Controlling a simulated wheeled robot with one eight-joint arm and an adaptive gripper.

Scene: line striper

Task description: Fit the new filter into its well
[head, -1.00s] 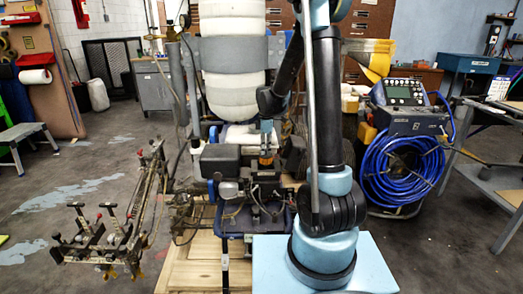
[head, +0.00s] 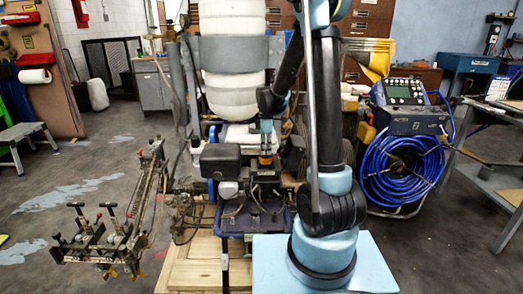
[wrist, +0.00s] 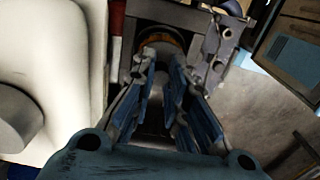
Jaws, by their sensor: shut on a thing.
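My gripper (head: 266,148) points down over the machine in the head view. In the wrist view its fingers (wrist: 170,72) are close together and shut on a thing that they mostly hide. I take it to be the filter. An amber-orange band (head: 265,161) shows just under the fingertips, and an orange rim (wrist: 163,38) shows past them in the wrist view. I cannot tell whether this band belongs to the filter or the well. A dark block (head: 265,175) lies right below it. The well's opening is hidden, so I cannot tell how deep the filter sits.
A large white tank (head: 233,90) stands behind the work spot and fills the left of the wrist view. A black engine box (head: 219,162) is close on the left. Hoses and cables surround the spot. A blue hose reel (head: 402,170) stands to the right.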

